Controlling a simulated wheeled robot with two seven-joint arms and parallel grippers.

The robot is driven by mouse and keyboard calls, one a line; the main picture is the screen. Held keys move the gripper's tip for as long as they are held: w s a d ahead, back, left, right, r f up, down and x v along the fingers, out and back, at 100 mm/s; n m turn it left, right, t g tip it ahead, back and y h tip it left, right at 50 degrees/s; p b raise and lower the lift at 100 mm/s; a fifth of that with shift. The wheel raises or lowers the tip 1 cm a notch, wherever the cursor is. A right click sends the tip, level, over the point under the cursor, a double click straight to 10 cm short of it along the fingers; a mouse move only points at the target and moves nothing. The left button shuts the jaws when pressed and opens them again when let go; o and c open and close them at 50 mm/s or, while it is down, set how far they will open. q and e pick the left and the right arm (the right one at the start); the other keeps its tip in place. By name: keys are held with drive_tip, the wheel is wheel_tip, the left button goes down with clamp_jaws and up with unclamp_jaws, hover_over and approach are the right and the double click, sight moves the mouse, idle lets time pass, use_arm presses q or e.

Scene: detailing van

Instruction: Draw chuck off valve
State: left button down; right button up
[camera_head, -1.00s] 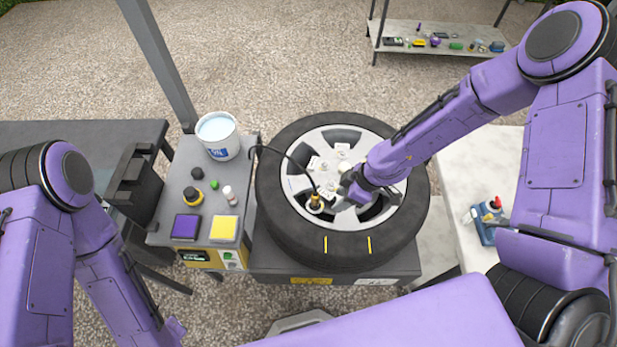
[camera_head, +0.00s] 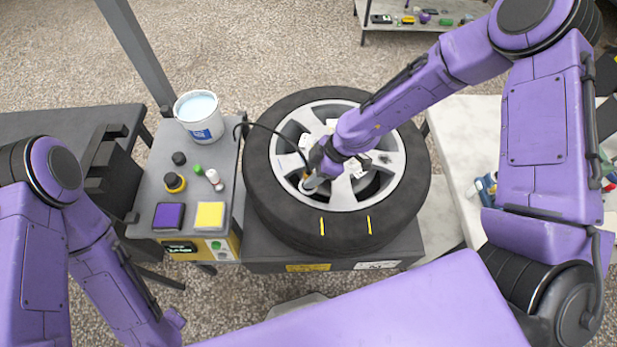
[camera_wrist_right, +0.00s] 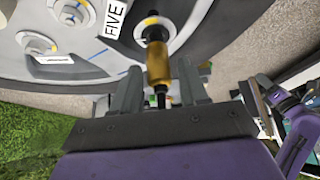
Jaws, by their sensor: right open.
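The wheel's tyre (camera_head: 270,215) lies flat on a dark stand, its silver rim facing up. The brass chuck (camera_wrist_right: 157,62) stands in the right wrist view with its far end at a round seat in the rim, where the valve is hidden. A black hose (camera_head: 283,133) arches over to it from the left. My right gripper (camera_head: 308,183) is low over the rim's left front part. It also shows in the right wrist view (camera_wrist_right: 158,82), open, a finger on each side of the chuck, with a gap visible. My left arm is at the left; its gripper is out of view.
A grey cart (camera_head: 150,200) left of the tyre holds a white bucket (camera_head: 199,115), small bottles, a purple pad (camera_head: 168,216) and a yellow pad (camera_head: 209,215). A pale table (camera_head: 470,130) stands at the right. A grey post (camera_head: 138,55) rises behind the cart.

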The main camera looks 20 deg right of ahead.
drive_tip(key=shift+w, duration=0.1)
clamp_jaws()
drive_tip(key=shift+r+p, duration=1.95)
drive_tip(key=shift+r, duration=0.3)
